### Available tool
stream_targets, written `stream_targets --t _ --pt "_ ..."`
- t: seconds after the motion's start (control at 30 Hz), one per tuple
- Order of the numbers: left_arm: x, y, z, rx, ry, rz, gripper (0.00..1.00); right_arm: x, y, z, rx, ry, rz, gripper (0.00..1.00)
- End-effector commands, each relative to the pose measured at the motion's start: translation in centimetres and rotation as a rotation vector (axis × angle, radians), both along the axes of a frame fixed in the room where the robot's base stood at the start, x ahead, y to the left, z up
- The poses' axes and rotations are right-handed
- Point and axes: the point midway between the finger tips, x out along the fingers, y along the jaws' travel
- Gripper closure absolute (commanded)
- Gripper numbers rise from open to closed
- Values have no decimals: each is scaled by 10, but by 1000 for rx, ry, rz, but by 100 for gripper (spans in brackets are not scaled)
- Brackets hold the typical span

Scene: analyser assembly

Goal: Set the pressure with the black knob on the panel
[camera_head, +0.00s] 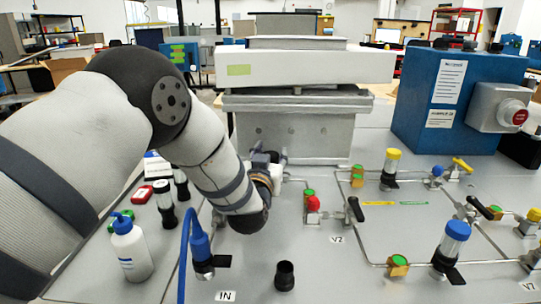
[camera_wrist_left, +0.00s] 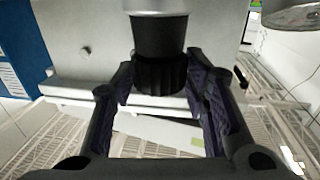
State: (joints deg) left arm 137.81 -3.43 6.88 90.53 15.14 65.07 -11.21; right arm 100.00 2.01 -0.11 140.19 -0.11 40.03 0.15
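Gaps show between the knob and both fingers. In the head view my left gripper (camera_head: 268,158) is low over the panel (camera_head: 340,275), in front of the grey block. The knob cannot be made out there, behind my arm and gripper. My right gripper is not in view.
A white and grey machine (camera_head: 300,68) stands behind the gripper. A blue box (camera_head: 450,95) is at the right. Pipes with red, yellow and blue-topped fittings cover the panel's right side.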

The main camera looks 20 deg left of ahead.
Motion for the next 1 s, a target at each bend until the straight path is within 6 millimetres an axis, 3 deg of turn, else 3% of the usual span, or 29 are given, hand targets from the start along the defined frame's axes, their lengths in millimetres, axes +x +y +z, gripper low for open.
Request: stream_targets --t 0.03,0.1,0.13,0.27,0.6,0.93,0.97,1.0 --pt "0 0 0 0 0 0 77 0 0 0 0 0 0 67" --pt "0 0 0 0 0 0 93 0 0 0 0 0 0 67" --pt "0 0 0 0 0 0 95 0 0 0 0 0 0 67" --pt "0 1 1 0 -2 -15 95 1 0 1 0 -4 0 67" --pt "0 1 1 -1 -2 -243 95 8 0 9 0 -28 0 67" --pt "0 0 -1 -1 1 -260 95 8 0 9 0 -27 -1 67" --pt "0 0 -1 -1 1 -260 60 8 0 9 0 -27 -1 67" --pt "0 0 -1 -1 1 -260 51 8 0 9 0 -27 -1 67"
